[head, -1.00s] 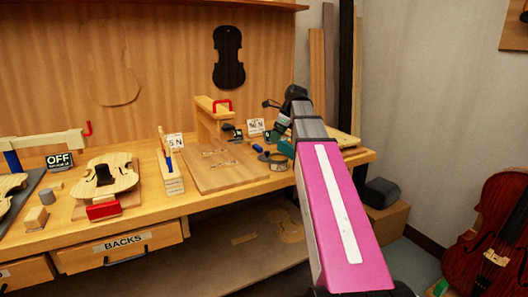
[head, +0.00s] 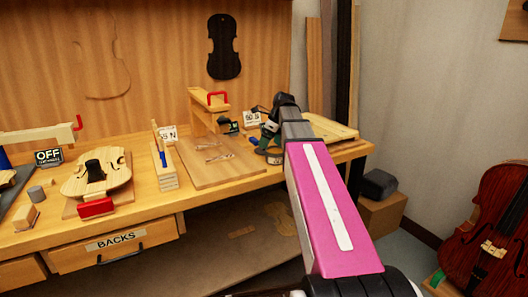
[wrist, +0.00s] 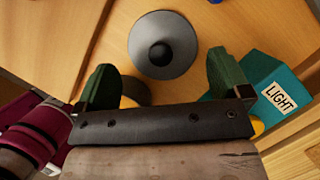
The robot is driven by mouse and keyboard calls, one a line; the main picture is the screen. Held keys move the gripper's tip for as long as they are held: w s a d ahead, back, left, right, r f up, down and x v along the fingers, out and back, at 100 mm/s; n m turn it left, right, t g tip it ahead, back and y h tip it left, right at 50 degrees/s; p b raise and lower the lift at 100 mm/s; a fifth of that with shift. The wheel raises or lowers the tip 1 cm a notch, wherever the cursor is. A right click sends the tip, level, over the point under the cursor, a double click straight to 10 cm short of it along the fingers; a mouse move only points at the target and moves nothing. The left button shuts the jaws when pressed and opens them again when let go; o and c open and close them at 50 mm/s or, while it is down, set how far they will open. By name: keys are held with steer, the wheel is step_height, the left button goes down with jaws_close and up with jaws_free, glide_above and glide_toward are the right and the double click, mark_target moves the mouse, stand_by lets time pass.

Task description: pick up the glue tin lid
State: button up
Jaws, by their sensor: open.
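The glue tin lid is a grey round disc (wrist: 163,60) with a dark knob in its middle. It lies flat on the wooden bench top in the wrist view, just beyond my fingertips. My gripper (wrist: 160,76) is open, with one green finger on each side and nothing held between them. The lid is roughly centred between the fingers and looks apart from both. In the head view my gripper (head: 269,131) is over the right part of the bench, partly hidden by my arm. I cannot clearly make out the lid there.
A teal box marked LIGHT (wrist: 262,88) stands close beside the right finger. A yellowish round thing (wrist: 134,91) is partly hidden by the gripper near the left finger. In the head view a wooden board (head: 215,163) lies left of my gripper.

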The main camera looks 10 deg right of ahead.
steer(key=x, duration=0.3)
steer(key=shift+a+f, duration=0.1)
steer(key=shift+f, duration=0.15)
steer(key=c, duration=0.5)
steer(key=shift+w+r, duration=0.1)
steer(key=shift+r, duration=0.1)
